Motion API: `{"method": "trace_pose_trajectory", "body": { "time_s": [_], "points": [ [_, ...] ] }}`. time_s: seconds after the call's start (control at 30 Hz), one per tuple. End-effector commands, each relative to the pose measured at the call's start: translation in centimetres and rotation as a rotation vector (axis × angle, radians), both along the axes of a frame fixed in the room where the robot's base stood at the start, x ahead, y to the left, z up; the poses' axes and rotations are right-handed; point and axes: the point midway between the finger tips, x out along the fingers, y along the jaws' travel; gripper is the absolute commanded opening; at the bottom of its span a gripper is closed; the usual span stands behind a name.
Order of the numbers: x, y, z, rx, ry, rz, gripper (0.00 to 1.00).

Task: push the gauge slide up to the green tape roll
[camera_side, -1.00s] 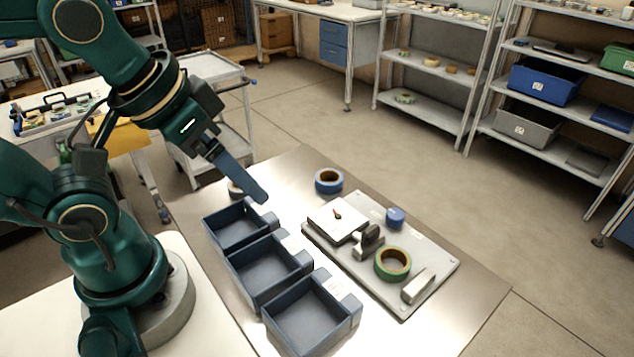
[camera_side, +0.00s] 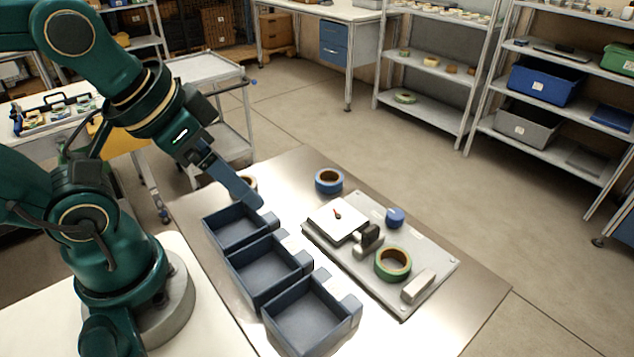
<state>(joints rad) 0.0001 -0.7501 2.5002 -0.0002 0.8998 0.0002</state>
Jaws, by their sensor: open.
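The green tape roll (camera_side: 379,270) lies flat on the grey gauge plate (camera_side: 425,249). The gauge slide (camera_side: 369,241), a light block with a dark upright grip, stands on the plate just left of and behind the roll. I cannot tell whether the slide touches the roll or a small gap is left. A light end block (camera_side: 418,286) sits at the roll's right side. My gripper (camera_side: 256,201) is open and empty, pointing down above the far edge of the rear blue bin, well left of the slide. Its fingers overlap in this view.
A white dial box (camera_side: 337,218) and a blue knob (camera_side: 396,217) are on the plate. A blue tape roll (camera_side: 329,181) lies behind it. A tan roll (camera_side: 250,182) is partly hidden by my gripper. Three blue bins (camera_side: 265,269) stand left of the plate.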

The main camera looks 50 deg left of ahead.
Motion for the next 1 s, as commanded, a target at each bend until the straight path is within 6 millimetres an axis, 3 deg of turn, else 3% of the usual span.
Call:
{"method": "trace_pose_trajectory", "body": {
  "time_s": [0.03, 0.07, 0.27, 0.4, 0.6, 0.77, 1.0],
  "points": [
    [0.0, 0.0, 0.0, -0.001, 0.000, 0.002, 0.61],
    [0.0, 0.0, 0.0, -0.003, 0.002, 0.006, 0.50],
    [1.2, -0.1, 2.3, -0.032, -0.012, 0.055, 0.50],
    [3.6, -0.5, 4.3, -0.054, 0.022, 0.077, 0.50],
    [7.8, -1.8, 5.4, -0.073, 0.106, 0.088, 0.50],
    [11.3, -3.3, 4.6, -0.077, 0.186, 0.088, 0.50],
    [15.7, -6.1, 0.7, -0.060, 0.318, 0.071, 0.50]
  ]
}}
